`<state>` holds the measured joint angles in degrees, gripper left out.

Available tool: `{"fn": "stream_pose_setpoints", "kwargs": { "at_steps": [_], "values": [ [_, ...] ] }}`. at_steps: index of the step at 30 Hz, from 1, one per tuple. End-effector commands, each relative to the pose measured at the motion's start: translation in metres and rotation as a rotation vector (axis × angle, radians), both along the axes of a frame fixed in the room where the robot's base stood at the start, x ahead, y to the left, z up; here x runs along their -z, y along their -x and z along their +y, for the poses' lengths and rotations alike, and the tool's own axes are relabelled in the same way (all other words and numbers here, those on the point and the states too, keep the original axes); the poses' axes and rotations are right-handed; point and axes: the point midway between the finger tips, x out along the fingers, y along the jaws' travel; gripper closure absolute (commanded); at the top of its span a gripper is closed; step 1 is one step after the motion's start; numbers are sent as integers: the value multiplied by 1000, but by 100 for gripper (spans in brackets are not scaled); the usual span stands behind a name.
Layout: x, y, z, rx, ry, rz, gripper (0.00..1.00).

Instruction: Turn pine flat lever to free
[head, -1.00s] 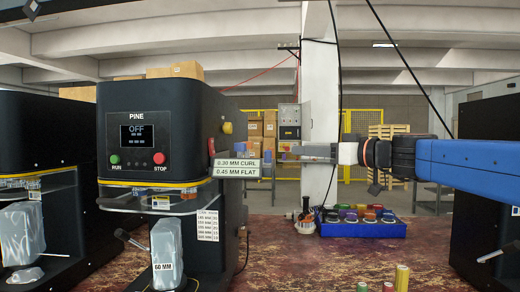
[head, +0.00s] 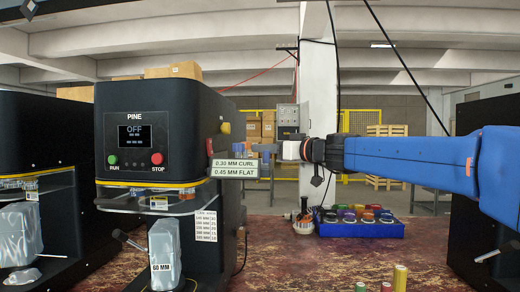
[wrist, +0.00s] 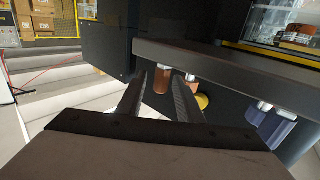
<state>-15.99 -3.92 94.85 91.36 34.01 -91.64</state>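The Pine machine (head: 150,130) stands at the left in the head view, its display reading OFF. A sign (head: 234,167) on its right side reads 0.30 MM CURL and 0.45 MM FLAT. In the wrist view a brown-orange handle (wrist: 168,84) and a blue handle (wrist: 274,127) hang by metal stems from a dark bar. I cannot tell which is the flat lever. My gripper (head: 268,149) is beside the machine's right side. In the wrist view my gripper (wrist: 157,92) has its fingers apart, with the brown-orange handle showing between and beyond them; contact is not visible.
A yellow knob (wrist: 203,101) sits just beyond the right finger. The dark bar (wrist: 225,62) crosses close above the fingers. A blue tray (head: 360,230) with several coloured items is on the bench (head: 290,260). Several small cylinders (head: 400,278) stand at the front.

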Motion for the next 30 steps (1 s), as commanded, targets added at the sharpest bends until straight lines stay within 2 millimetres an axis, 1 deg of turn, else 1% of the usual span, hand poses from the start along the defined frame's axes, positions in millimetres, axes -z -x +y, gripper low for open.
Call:
{"fn": "stream_pose_setpoints", "kwargs": {
  "at_steps": [3, 6, 17, 18, 20, 21, 22, 30],
  "values": [
    [0, -9, 11, -2, 0, 0, 67],
    [0, -14, 17, -1, 0, 0, 67],
    [0, -17, 20, 0, 0, 0, 67],
    [0, -17, 20, 0, 0, 0, 69],
    [0, -17, 20, 0, 0, 0, 84],
    [0, -17, 20, 0, 0, 0, 93],
    [0, -17, 20, 0, 0, 0, 100],
    [0, -17, 20, -9, 0, 0, 100]
  ]
}}
